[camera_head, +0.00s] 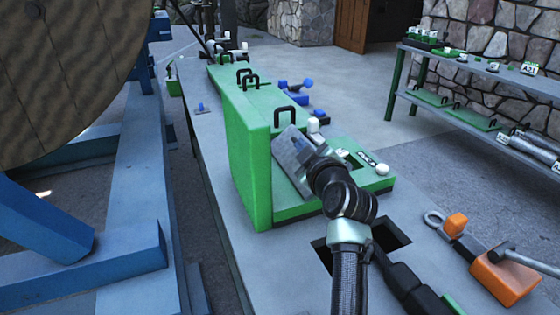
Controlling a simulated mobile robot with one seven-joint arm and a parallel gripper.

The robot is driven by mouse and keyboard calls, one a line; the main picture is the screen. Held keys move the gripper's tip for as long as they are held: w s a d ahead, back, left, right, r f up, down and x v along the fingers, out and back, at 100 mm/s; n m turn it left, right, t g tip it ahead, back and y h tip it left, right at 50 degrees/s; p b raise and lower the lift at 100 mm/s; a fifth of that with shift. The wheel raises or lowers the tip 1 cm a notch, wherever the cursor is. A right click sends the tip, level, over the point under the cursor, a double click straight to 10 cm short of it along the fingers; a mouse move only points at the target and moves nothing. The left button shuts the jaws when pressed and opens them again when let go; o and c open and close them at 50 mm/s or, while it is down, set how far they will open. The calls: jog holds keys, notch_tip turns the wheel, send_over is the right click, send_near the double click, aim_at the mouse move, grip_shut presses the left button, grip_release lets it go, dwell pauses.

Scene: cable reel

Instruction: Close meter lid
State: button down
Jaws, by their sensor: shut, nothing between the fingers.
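The green meter case stands on the grey bench, and its lid (248,165) is open, standing upright at the case's left side. The green base (372,182) lies flat to the right of the lid, with a white knob (382,169) and small labelled parts on top. My gripper (290,152) is over the base, close to the lid's right side. It is shut and empty. My wrist hides part of the base, and the fingertips are hard to make out. I cannot tell whether the gripper touches the lid.
More green cases (226,76) with black handles stand farther along the bench (225,262). An orange tool (502,277) and a ring lie at the right front. A large reel (60,70) on a blue frame stands left. A shelf (480,70) stands at the back right.

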jog(key=shift+w+d+f+m+g+y+b, duration=0.15)
jog(key=shift+w+d+f+m+b, duration=0.1)
jog(key=shift+d+m+b, duration=0.25)
jog(key=shift+w+d+f+m+g+y+b, duration=0.15)
jog(key=shift+w+d+f+m+b, duration=0.1)
jog(key=shift+d+m, duration=0.4)
jog(key=shift+w+d+f+m+g+y+b, duration=0.15)
jog(key=shift+w+d+f+m+y+b, duration=0.15)
jog(key=shift+d+m+b, duration=0.4)
jog(key=shift+w+d+f+m+g+y+b, duration=0.2)
jog(key=shift+d+f+m+b, duration=0.15)
jog(key=shift+m, duration=0.5)
jog(key=shift+s, duration=0.15)
